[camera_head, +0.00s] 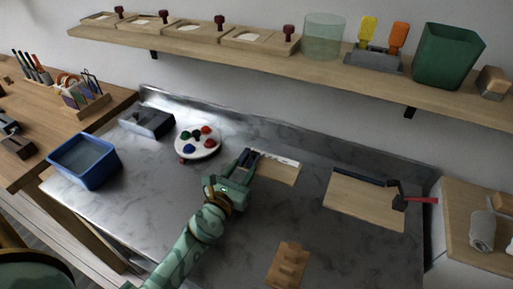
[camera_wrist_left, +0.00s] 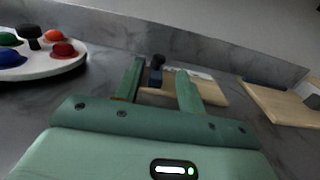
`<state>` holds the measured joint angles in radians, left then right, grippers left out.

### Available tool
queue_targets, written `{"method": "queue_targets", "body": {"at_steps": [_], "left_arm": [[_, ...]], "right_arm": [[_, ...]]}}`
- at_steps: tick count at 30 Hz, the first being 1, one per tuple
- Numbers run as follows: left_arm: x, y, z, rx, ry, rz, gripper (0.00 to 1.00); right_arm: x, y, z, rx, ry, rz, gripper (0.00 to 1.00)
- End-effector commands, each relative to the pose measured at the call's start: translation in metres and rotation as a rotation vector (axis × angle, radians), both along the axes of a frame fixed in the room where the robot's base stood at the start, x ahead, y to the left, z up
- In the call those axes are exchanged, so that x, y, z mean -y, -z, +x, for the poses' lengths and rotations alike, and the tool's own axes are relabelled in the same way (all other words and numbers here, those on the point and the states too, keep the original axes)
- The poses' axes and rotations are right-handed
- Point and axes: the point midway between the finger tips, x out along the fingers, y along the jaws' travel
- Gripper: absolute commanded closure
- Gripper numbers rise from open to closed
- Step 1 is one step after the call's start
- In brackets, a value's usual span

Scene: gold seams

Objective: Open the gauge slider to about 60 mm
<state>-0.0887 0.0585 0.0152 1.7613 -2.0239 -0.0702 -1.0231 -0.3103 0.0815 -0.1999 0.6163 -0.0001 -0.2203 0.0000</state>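The gauge (camera_head: 279,173) is a light wooden board with a white scale strip along its far edge, lying on the grey worktop. It also shows in the left wrist view (camera_wrist_left: 207,92). Its dark slider (camera_wrist_left: 156,76) has a knob on top and stands near the left end of the scale. My left gripper (camera_head: 249,156) reaches over the left end of the gauge. In the left wrist view its two green fingers (camera_wrist_left: 159,78) are apart, with the slider seen between them, closer to the left finger. Contact cannot be told. My right gripper is out of view.
A round white dish with coloured knobs (camera_head: 198,142) stands left of the gripper. A blue bin (camera_head: 85,162) is farther left. A board with a dark bar and red-handled tool (camera_head: 365,197) lies right. A wooden block (camera_head: 288,266) lies in front; worktop between is clear.

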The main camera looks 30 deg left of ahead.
Motion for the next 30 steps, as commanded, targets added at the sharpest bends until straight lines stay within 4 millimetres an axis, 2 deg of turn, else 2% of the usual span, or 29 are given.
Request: {"method": "queue_targets", "body": {"at_steps": [1, 6, 12, 16, 24, 25, 28, 29, 30], "left_arm": [[-0.001, 0.000, 0.015, 0.002, -0.002, -0.002, 0.60], [-0.003, 0.002, 0.055, 0.000, -0.002, -0.002, 0.60], [-0.005, 0.003, 0.085, -0.001, -0.001, -0.001, 0.60], [-0.006, 0.002, 0.093, -0.001, -0.001, -0.002, 0.60], [-0.006, 0.001, 0.094, -0.001, -0.001, -0.002, 0.60], [-0.006, 0.001, 0.094, -0.001, -0.001, -0.002, 0.66], [-0.006, 0.001, 0.094, -0.001, -0.001, -0.002, 0.94], [-0.006, 0.001, 0.094, -0.001, -0.001, -0.002, 1.00], [-0.006, 0.001, 0.094, -0.001, -0.001, -0.002, 1.00]], "right_arm": [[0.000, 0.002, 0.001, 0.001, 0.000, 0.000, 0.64], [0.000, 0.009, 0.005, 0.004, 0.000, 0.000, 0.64], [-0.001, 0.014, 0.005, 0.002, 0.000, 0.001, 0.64], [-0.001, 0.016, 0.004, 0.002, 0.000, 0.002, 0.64], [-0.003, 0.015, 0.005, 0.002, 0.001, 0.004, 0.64], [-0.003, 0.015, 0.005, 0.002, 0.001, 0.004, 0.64], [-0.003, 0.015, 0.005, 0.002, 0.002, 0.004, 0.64], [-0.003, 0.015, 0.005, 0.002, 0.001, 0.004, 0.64], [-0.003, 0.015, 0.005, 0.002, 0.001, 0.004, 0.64]]}}
